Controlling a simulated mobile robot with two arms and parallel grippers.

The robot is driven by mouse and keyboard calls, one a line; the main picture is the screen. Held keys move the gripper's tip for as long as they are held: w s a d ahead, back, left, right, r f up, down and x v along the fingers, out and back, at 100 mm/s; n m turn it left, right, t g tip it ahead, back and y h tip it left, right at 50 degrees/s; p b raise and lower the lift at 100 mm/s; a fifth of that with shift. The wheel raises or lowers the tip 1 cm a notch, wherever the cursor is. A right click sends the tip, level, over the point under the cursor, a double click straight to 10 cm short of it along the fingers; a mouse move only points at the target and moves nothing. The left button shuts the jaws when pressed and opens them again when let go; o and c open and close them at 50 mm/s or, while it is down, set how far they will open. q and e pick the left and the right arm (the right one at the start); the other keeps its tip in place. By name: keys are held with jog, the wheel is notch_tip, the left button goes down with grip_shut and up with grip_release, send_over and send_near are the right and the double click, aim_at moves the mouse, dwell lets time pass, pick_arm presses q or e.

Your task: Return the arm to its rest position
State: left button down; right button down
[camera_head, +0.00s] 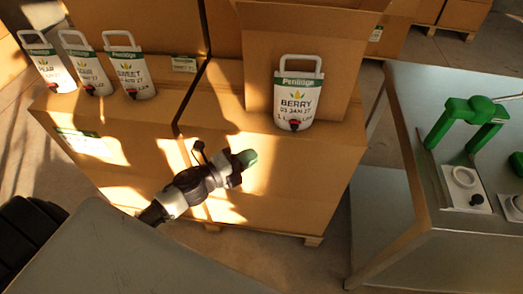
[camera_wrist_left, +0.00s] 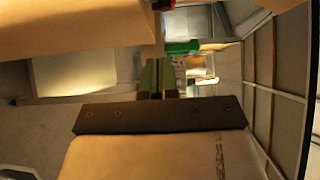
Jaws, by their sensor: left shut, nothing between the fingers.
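My left arm reaches in from the lower left in the head view, and its left gripper (camera_head: 246,158) has green fingertips held together. The gripper is in front of the cardboard boxes, below and to the left of the BERRY pouch, and touches no pouch that I can see. In the left wrist view the two green fingers (camera_wrist_left: 158,76) lie side by side with nothing between them. My right gripper is not in view.
The white BERRY pouch (camera_head: 297,95) stands on a large cardboard box (camera_head: 270,190). Several similar pouches (camera_head: 129,68) stand on the box at left. At right is a metal table (camera_head: 430,90) with a green-handled device (camera_head: 466,118). Floor shows between box and table.

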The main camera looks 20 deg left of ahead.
pick_arm(q)
jog(key=s+a+f+n+g+y, duration=0.1)
jog(key=s+a+f+n+y, duration=0.2)
jog(key=f, duration=0.6)
jog(key=s+a+f+n+g+y, duration=0.25)
jog(key=f+n, duration=0.35)
jog(key=f, duration=0.3)
jog(key=s+a+f+n+y, duration=0.1)
jog(key=s+f+n+y, duration=0.25)
jog(key=f, duration=0.55)
jog(key=s+d+f+n+g, duration=0.2)
jog(key=s+f, duration=0.4)
jog(key=s, duration=0.4)
jog(key=s+d+f+n+g, duration=0.1)
jog(key=s+f+n+g, duration=0.3)
jog(key=s, duration=0.5)
jog(key=s+d+f+n+g, duration=0.2)
jog(key=s+f+n+g, duration=0.1)
jog(key=s+f, duration=0.5)
jog(key=s+g, duration=0.1)
jog(key=s, duration=0.1)
jog(key=shift+s+d+f+n+y, duration=0.3)
jog(key=shift+n+y, duration=0.05)
jog(key=shift+y, duration=0.05)
jog(key=shift+g, duration=0.25)
